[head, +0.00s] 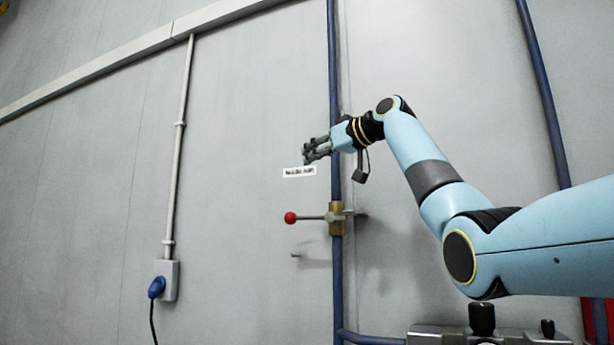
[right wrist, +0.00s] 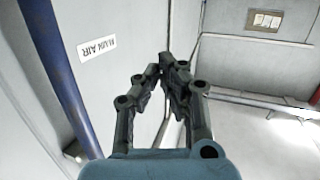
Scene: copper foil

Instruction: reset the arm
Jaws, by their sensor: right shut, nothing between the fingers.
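My right gripper (head: 306,153) is shut and empty in the head view. It is raised in front of the grey wall, above a valve lever, and points left. My light blue right arm reaches in from the right edge. In the right wrist view, the gripper's dark fingers (right wrist: 172,62) come together at the tips with nothing between them. My left gripper is in neither view.
A brass valve (head: 336,218) with a red-knobbed lever (head: 291,217) sits on a blue vertical pipe (head: 336,280). The lever lies horizontal. A "MAIN AIR" label (right wrist: 97,47) is on the wall. A socket with a blue plug (head: 156,287) is at lower left.

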